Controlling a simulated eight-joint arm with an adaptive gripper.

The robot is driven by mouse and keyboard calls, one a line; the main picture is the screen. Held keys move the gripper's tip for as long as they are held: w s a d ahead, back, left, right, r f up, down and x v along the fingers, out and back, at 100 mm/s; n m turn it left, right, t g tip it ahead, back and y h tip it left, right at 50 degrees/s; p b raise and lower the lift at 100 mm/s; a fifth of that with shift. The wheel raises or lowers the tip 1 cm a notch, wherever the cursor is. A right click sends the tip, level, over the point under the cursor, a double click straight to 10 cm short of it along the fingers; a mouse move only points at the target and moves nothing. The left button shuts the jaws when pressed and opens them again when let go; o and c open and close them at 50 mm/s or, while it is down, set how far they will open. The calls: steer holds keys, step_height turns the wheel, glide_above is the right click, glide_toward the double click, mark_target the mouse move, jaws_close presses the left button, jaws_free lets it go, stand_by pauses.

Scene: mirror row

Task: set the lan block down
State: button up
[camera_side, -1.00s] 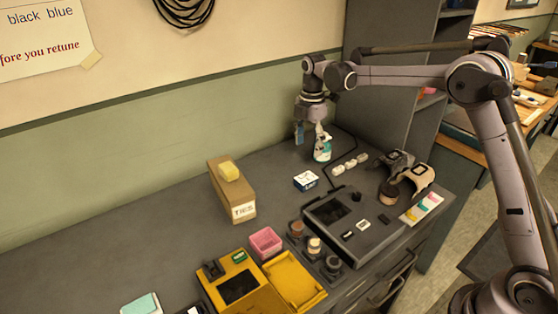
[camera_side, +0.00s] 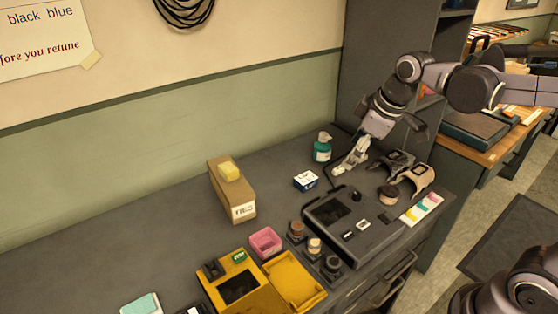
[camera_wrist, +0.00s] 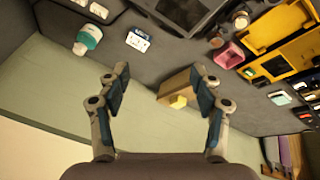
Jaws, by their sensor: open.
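The lan block, a small white-topped box with dark lettering and a dark blue side (camera_side: 306,181), rests on the grey bench, left of the dark console. It also shows in the wrist view (camera_wrist: 138,40), lying flat beyond my fingers and touched by neither. My gripper (camera_wrist: 159,75) is open, with nothing between its two blue-padded fingers. In the side view it is tilted above the back right of the bench, to the right of the block and clear of it.
A teal and white bottle (camera_side: 322,148) stands behind the block. A cardboard TIES box (camera_side: 231,190) with a yellow piece on top is to the left. The dark console (camera_side: 350,222) is in front, with yellow trays (camera_side: 294,284) nearer. Bench left of the TIES box is bare.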

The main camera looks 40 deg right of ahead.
steer(key=s+f+m+t, duration=0.2)
steer(key=s+f+m, duration=0.2)
steer(key=s, duration=0.5)
steer(key=shift+a+f+m, duration=0.25)
steer(key=shift+a+m, duration=0.2)
steer(key=shift+m, duration=0.55)
